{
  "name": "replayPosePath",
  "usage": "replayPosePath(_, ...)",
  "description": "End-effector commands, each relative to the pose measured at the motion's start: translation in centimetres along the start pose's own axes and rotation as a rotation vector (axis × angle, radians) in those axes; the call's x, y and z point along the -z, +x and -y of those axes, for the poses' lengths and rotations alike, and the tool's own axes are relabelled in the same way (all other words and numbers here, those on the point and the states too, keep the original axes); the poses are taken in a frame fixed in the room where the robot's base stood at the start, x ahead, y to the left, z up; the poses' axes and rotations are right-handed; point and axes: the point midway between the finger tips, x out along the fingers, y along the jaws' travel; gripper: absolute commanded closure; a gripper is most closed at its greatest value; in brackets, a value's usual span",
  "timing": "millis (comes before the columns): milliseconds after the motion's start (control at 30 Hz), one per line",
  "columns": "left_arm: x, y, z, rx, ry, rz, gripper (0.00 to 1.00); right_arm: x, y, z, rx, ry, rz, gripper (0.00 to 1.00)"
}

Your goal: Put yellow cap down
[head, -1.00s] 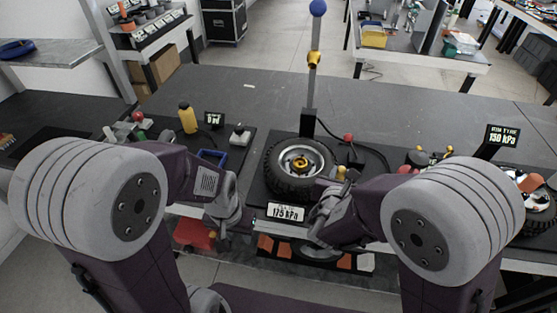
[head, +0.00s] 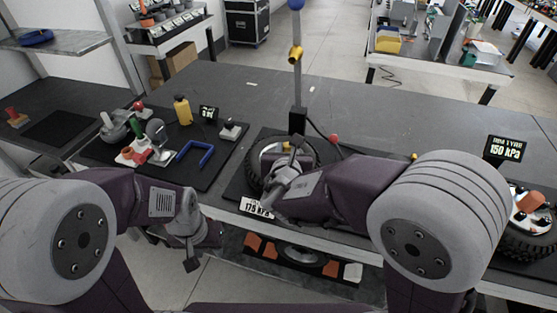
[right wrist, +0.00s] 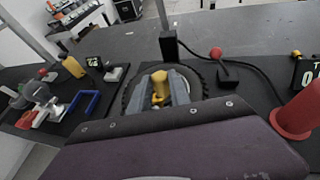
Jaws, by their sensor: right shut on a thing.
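The yellow cap (right wrist: 161,84) is held between the two grey fingers of my right gripper (right wrist: 163,92) in the right wrist view. That gripper (head: 292,152) is over the wheel with the black tyre (head: 254,161). The tyre also shows behind the fingers in the right wrist view (right wrist: 130,92). My arm and gripper hide most of the hub, and I cannot tell whether the cap touches it. My left gripper (head: 192,264) hangs low in front of the table edge, away from the cap; its finger opening is not clear.
A 175 kPa display (head: 256,208) stands at the wheel's front. A post (head: 298,90) rises behind it. To the left are a blue U-shaped handle (head: 196,154) and a yellow bottle (head: 183,111). The table behind the wheel is mostly clear.

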Motion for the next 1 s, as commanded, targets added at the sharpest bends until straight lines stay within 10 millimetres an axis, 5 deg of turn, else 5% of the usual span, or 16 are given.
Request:
replayPosePath(100,0.0,0.3,0.0,0.000,0.000,0.000,0.64,0.9,3.3,-1.3,0.003,-0.002,-0.003,1.00)
replayPosePath(233,0.0,0.3,0.0,0.000,0.000,0.000,0.64,1.1,5.3,-2.2,0.000,0.000,-0.001,1.00)
replayPosePath(433,0.0,0.4,0.0,0.000,0.000,0.000,0.64,1.5,6.1,-2.5,0.000,-0.001,-0.001,1.00)
replayPosePath(633,-0.1,1.3,0.0,0.000,0.000,0.000,0.64,4.7,7.3,-2.5,0.000,-0.003,-0.001,1.00)
replayPosePath(1000,-0.2,1.6,0.0,0.000,0.000,0.000,0.64,5.2,7.5,-2.5,-0.001,0.001,0.001,1.00)
